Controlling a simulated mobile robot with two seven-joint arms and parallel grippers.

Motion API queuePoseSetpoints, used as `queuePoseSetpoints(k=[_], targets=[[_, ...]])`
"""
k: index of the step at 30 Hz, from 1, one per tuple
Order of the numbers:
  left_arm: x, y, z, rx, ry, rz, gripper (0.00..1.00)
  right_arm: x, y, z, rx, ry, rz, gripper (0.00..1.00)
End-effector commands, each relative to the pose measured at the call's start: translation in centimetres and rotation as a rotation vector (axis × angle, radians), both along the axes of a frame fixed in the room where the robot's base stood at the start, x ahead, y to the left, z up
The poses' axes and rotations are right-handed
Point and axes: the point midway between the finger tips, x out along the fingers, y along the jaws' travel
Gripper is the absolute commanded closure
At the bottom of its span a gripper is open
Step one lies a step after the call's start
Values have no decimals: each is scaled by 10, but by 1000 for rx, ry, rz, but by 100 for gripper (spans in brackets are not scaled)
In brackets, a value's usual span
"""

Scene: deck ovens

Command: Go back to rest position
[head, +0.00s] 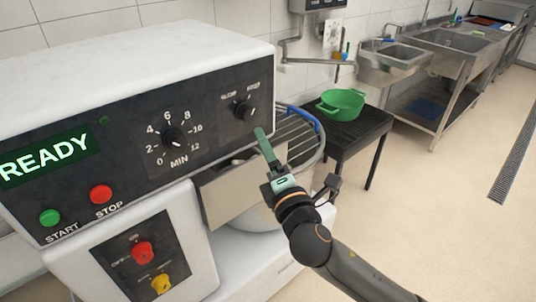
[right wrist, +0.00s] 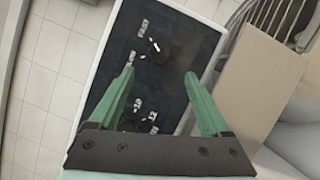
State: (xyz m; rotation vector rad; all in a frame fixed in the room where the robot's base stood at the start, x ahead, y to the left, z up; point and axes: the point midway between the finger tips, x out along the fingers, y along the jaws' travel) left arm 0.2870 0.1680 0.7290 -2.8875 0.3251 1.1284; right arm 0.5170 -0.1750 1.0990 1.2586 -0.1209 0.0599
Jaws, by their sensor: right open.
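My right gripper (head: 264,140) reaches in from the lower right in the head view, in front of the right end of the machine's black control panel (head: 215,125). Its green fingers point up toward the mode knob (head: 245,109), just below and right of it. In the right wrist view the fingers of the right gripper (right wrist: 160,74) are spread apart with nothing between them. A black knob (right wrist: 160,54) lies beyond the tips, and another is partly hidden near the gripper base. I cannot tell whether a finger touches the panel. My left gripper is not in view.
The white machine (head: 120,62) fills the left side, with a READY display (head: 45,158), green START and red STOP buttons. A wire guard (head: 300,135) and bowl sit beside my right gripper. A green pot (head: 342,104) stands on a black table (head: 362,128). Floor at right is clear.

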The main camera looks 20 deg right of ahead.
Motion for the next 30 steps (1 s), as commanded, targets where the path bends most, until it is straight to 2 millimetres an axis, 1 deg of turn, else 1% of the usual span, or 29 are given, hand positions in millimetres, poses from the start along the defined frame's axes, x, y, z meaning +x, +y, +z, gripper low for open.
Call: queuePoseSetpoints(k=[4,17,19,20,23,24,26,27,29,30], targets=[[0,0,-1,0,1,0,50,-7,0,-1,0,0,-1,19],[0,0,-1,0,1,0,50,-7,0,-1,2,2,0,19],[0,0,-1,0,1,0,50,-8,0,-9,26,22,7,19],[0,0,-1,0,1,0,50,-8,1,-16,48,38,11,19],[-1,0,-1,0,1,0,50,-13,3,-59,188,145,39,19],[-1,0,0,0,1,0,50,-18,4,-84,274,206,47,19],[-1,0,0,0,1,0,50,-31,7,-126,434,308,54,19],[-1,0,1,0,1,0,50,-42,8,-155,555,381,48,19],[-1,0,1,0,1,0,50,-63,10,-197,743,481,26,19],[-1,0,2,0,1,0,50,-79,11,-223,869,541,0,19]])
